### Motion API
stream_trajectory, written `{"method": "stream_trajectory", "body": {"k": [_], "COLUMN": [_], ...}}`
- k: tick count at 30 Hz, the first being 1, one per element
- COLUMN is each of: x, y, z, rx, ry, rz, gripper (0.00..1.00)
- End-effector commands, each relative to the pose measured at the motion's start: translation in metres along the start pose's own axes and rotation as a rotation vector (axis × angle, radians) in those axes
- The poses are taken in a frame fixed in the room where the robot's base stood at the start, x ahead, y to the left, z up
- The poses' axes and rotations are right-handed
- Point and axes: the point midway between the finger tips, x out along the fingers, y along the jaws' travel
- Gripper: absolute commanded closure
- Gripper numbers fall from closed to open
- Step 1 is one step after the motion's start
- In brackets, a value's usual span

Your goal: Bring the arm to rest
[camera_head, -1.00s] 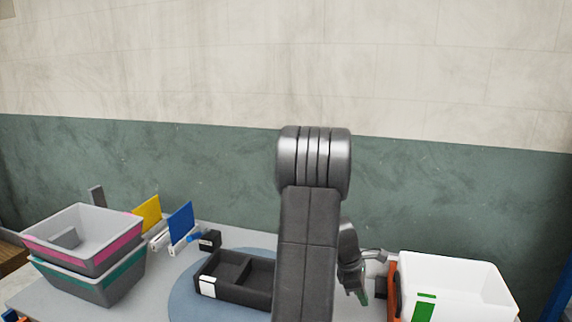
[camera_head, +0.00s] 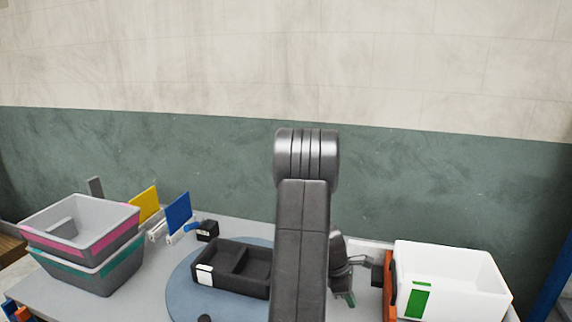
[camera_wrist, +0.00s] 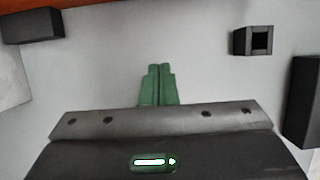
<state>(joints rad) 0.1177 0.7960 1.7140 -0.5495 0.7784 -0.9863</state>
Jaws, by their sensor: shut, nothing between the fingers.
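My gripper shows in the wrist view with its two green fingers (camera_wrist: 158,84) side by side and closed together, nothing between them. A pale grey tabletop lies beyond the fingertips. In the head view my arm rises in front of the table and bends at its top joint. The gripper end (camera_head: 348,298) hangs low just right of the arm, partly hidden by it, between the black tray (camera_head: 232,284) and the white bin (camera_head: 460,272).
Two stacked grey bins, the upper with a pink band (camera_head: 92,246) and the lower with a teal band (camera_head: 112,281), stand at left. A yellow panel (camera_head: 145,203) and a blue panel (camera_head: 178,212) stand behind. The black tray sits on a round blue disc (camera_head: 184,300). An orange part (camera_head: 390,287) adjoins the white bin.

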Motion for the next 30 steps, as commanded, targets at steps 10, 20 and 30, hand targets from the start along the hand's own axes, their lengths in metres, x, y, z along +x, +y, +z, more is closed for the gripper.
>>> {"method": "stream_trajectory", "body": {"k": [10,20,30], "x": [-0.072,-0.105,-0.123], "y": [0.002,0.004,0.006], "z": [0.002,0.018,0.046], "rx": [0.003,0.232,0.616], "ry": [0.002,0.048,0.14], "rz": [0.009,0.045,0.1], "gripper": [1.0,1.0,1.0]}}
